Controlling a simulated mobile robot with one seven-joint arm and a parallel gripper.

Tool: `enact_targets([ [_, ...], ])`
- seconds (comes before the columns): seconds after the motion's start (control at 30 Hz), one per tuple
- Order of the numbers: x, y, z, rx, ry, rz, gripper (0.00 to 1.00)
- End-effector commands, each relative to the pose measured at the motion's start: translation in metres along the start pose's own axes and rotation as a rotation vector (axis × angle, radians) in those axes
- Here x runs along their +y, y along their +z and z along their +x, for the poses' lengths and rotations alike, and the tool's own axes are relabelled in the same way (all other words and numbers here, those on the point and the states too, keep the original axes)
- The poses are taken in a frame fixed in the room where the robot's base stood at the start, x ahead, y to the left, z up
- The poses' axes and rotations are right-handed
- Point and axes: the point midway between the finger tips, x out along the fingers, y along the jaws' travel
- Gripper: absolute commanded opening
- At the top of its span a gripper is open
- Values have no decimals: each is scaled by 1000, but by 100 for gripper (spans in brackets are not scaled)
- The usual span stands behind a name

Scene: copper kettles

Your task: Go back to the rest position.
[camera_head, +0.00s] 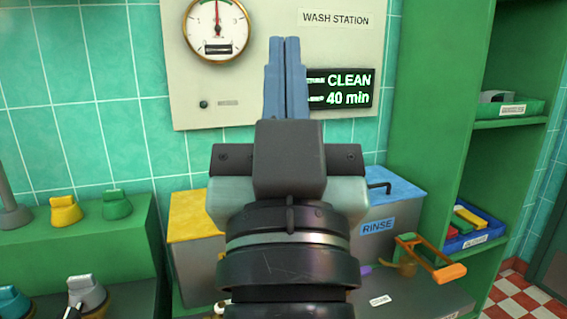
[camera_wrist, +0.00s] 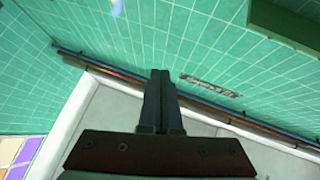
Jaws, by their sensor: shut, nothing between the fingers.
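My gripper (camera_head: 284,42) points upward in the head view, in front of the wash station panel. Its two blue-grey fingers are pressed together with nothing between them. In the wrist view my gripper (camera_wrist: 159,75) also shows shut and empty, with tiled wall and a pipe beyond the fingertips. My wrist and arm cover the middle of the work area, including part of a bin with a yellow lid (camera_head: 195,213) and a bin labelled RINSE (camera_head: 378,226).
The wash station panel (camera_head: 270,95) carries a round gauge (camera_head: 216,28) and a lit display (camera_head: 345,90). A green shelf unit (camera_head: 440,110) stands at right. Coloured knobs stand on a green step (camera_head: 80,250) at left. An orange-handled tool (camera_head: 430,258) lies on the counter.

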Motion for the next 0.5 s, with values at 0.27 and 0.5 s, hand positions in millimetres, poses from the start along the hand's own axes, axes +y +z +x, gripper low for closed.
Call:
enact_targets([
  [0.27, -3, -120, 43, 127, 9, -20, 0],
  [0.5, -4, -157, 76, 123, 7, -19, 0],
])
